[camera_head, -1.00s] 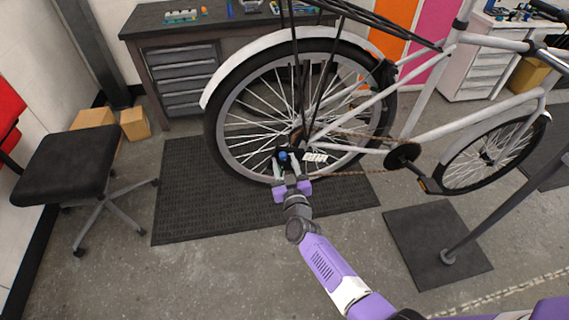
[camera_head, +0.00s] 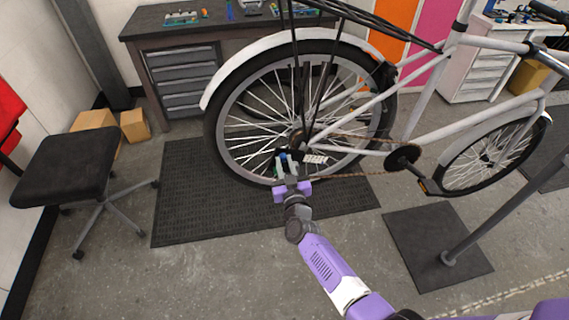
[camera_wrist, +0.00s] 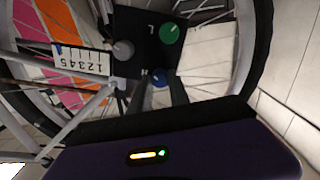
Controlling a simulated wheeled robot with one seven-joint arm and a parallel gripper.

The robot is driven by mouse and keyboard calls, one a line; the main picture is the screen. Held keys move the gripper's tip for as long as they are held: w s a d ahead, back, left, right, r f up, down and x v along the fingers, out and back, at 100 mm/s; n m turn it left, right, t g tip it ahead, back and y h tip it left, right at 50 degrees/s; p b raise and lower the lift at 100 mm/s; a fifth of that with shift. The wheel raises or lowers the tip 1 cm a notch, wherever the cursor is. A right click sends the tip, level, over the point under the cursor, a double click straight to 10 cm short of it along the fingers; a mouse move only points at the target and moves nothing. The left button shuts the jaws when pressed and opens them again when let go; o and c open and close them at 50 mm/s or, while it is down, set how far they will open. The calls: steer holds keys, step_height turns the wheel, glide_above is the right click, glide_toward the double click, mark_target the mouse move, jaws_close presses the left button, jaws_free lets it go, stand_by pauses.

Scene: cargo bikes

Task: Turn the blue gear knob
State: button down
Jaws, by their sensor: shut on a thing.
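The blue gear knob (camera_wrist: 160,77) sits on a black panel (camera_wrist: 143,48) in the wrist view, between the tips of my gripper (camera_wrist: 158,88). In the head view the blue knob (camera_head: 284,158) shows as a small spot by the rear wheel's lower middle. My gripper (camera_head: 287,165) is there, shut on the knob. A green knob (camera_wrist: 169,33) and a grey knob (camera_wrist: 123,49) are on the same panel. A white number scale (camera_wrist: 83,62) with a small blue marker stands beside the panel. The blue knob is partly hidden by the fingers.
The white bike's rear wheel (camera_head: 250,110) stands right behind the panel, with spokes and chain close by. A black stool (camera_head: 65,168) stands at left, and a workbench (camera_head: 215,30) behind. A grey post (camera_head: 500,205) rises at right.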

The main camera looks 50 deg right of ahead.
steer(key=m, duration=0.5)
steer(key=shift+f+m+b, duration=0.1)
steer(key=shift+m+b, duration=0.2)
steer(key=shift+b, duration=0.1)
steer(key=m+b, duration=0.1)
steer(key=m, duration=0.4)
steer(key=shift+m, duration=0.3)
steer(key=c, duration=1.2)
jaws_free()
steer(key=shift+c, duration=0.2)
steer(key=p+v, duration=0.1)
steer(key=v, duration=0.7)
